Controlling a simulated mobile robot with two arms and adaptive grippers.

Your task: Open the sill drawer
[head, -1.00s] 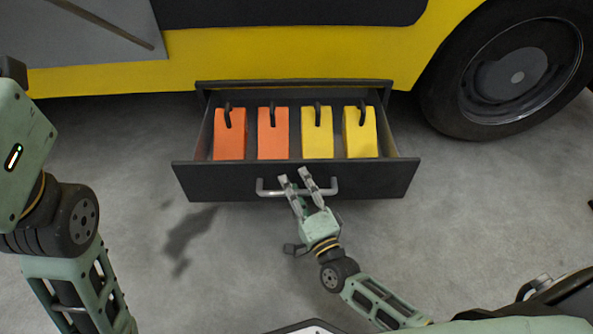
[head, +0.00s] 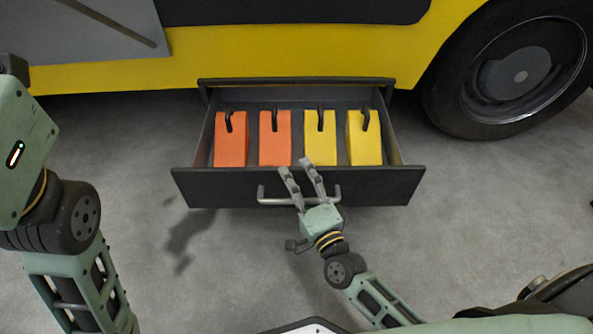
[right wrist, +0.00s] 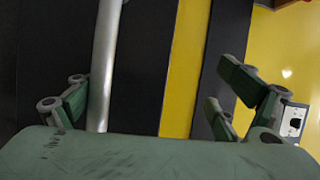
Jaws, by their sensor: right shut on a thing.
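The sill drawer (head: 220,188) stands out from under the yellow vehicle, its dark front panel toward me and its inside in view from above. Its grey bar handle (head: 277,201) runs across the front panel. The handle also shows in the right wrist view (right wrist: 104,65) as a light bar beside the left-hand finger. My left arm stands at the left edge of the head view; its gripper is out of frame.
The drawer holds two orange blocks (head: 231,145) (head: 275,145) and two yellow blocks (head: 320,140) (head: 364,140) with black loops. The yellow vehicle (head: 290,55) is behind, with a black wheel (head: 515,75) at right. The grey floor in front is clear.

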